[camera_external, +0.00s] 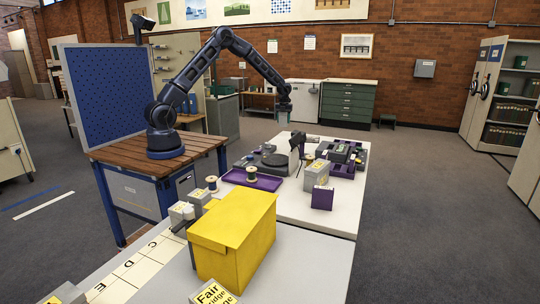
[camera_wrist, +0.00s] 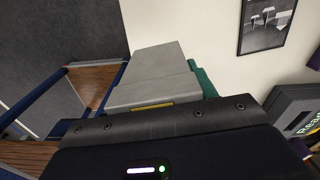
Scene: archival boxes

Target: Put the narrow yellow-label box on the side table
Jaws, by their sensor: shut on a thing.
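My gripper (camera_external: 285,107) hangs at the end of the raised arm, above the far part of the white table (camera_external: 335,220). In the wrist view, a grey box (camera_wrist: 152,72) with a thin yellow label strip (camera_wrist: 152,106) sits at the dark gripper edge (camera_wrist: 165,122), and the gripper is shut on it. Its label text is not readable. A green part (camera_wrist: 203,78) shows right behind the box; I cannot tell what it belongs to. The fingertips are mostly hidden. I cannot tell for sure which surface is the side table.
A large yellow box (camera_external: 235,240), a grey yellow-labelled box (camera_external: 317,174), a purple tray (camera_external: 252,180) and spools crowd the white tables. A wooden-topped stand (camera_external: 115,152) carries my arm. A green drawer cabinet (camera_external: 348,102) stands behind. Floor at right is clear.

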